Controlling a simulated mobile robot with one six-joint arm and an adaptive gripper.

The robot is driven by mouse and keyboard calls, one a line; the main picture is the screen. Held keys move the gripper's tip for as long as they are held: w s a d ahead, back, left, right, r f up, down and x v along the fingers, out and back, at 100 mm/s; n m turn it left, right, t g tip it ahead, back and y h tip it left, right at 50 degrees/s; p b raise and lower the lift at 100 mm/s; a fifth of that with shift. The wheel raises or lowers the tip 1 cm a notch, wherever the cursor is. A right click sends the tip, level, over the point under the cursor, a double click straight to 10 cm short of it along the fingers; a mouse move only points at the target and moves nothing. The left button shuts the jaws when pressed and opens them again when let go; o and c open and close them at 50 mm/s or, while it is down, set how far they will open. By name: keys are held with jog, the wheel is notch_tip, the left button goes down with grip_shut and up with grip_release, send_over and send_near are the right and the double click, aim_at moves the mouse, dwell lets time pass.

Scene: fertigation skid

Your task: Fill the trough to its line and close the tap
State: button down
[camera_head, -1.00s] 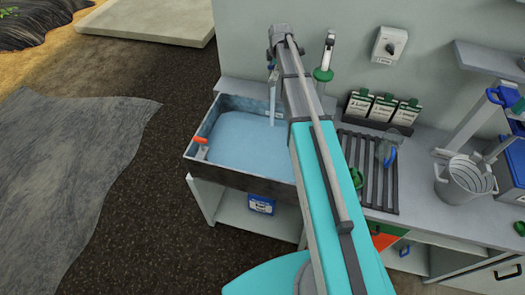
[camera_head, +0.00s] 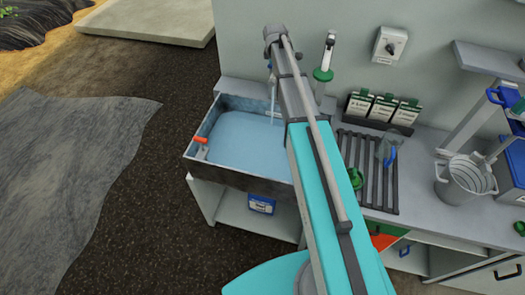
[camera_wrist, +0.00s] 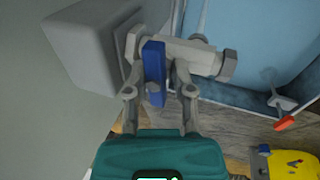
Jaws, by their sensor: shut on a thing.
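The trough (camera_head: 236,178) stands at the left end of the bench and holds a broad sheet of blue water (camera_head: 240,140). A thin stream falls into it from the tap spout (camera_head: 272,82). An orange marker (camera_head: 200,140) sits at its left wall; it also shows in the wrist view (camera_wrist: 284,123). I cannot make out the fill line. In the wrist view, my gripper (camera_wrist: 155,82) is shut on the tap's blue lever (camera_wrist: 153,60), in front of the grey tap body (camera_wrist: 195,55).
A green-collared nozzle (camera_head: 324,73) hangs on the wall right of my arm. A dark slatted rack (camera_head: 372,165), labelled boxes (camera_head: 382,108) and a metal bucket (camera_head: 462,180) stand along the bench to the right. A yellow object (camera_wrist: 290,165) shows low in the wrist view. Open ground lies left.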

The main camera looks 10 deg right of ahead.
jog(key=shift+w+d+m+h, duration=0.1)
jog(key=shift+w+m+h, duration=0.15)
jog(key=shift+m, duration=0.75)
jog(key=c, duration=0.7)
grip_release()
jog(key=shift+o, duration=1.3)
jog(key=shift+w+f, duration=0.1)
jog(key=shift+f, duration=0.1)
jog(key=shift+r, duration=0.1)
jog(key=shift+s+r+p, duration=0.2)
jog(key=shift+r+p, duration=3.3)
jog(key=shift+p, duration=0.05)
